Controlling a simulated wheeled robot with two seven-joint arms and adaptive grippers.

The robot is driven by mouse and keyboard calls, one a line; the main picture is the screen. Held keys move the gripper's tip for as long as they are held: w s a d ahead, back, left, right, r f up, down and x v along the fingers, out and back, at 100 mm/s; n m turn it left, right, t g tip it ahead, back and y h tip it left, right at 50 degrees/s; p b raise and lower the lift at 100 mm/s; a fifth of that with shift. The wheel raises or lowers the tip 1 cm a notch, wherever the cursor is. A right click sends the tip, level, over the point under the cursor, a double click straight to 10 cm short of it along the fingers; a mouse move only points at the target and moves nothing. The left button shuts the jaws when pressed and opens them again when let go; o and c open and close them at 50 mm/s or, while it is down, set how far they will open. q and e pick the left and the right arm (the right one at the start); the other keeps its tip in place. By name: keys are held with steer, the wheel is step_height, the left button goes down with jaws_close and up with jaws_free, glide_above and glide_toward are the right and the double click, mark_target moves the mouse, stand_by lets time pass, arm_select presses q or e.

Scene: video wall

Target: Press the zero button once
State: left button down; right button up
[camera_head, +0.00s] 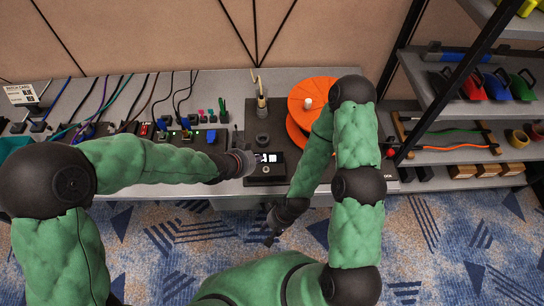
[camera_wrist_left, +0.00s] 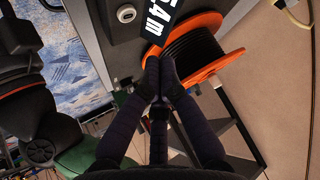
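A dark box with a lit black-and-white display (camera_head: 268,158) stands on the bench in the head view. The display (camera_wrist_left: 160,20) also shows in the left wrist view, with a round pale button (camera_wrist_left: 126,13) on the grey panel beside it. I cannot read the button's marking clearly. My left gripper (camera_head: 250,162) is at the left side of the display. In the left wrist view its fingertips (camera_wrist_left: 160,75) are together and empty, just below the display and apart from the button. My right gripper (camera_head: 271,238) hangs low in front of the bench; its fingers are too small to judge.
An orange cable reel (camera_head: 304,96) stands behind and right of the box. A cup with tools (camera_head: 261,102) stands behind it. Several cables and connectors (camera_head: 160,130) line the bench to the left. Shelves (camera_head: 470,110) with bins are at the right.

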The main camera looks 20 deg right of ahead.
mark_target(264, 171)
arm_select(q)
steer(key=shift+m, duration=0.6)
steer(key=r, duration=0.1)
steer(key=d+r, duration=0.2)
steer(key=shift+w+d, duration=0.25)
arm_select(e)
steer(key=shift+w+d+r, duration=0.25)
steer(key=shift+d+r, duration=0.1)
steer(key=shift+r, duration=0.1)
steer(key=shift+f, duration=0.1)
arm_select(q)
step_height(264, 171, down, 9)
steer(key=b, duration=0.7)
steer(key=shift+r, duration=0.15)
arm_select(e)
step_height(264, 171, down, 8)
arm_select(q)
steer(key=shift+b, duration=0.35)
steer(key=shift+f+b, duration=0.3)
steer(key=shift+f, duration=0.15)
arm_select(e)
steer(key=shift+f, duration=0.25)
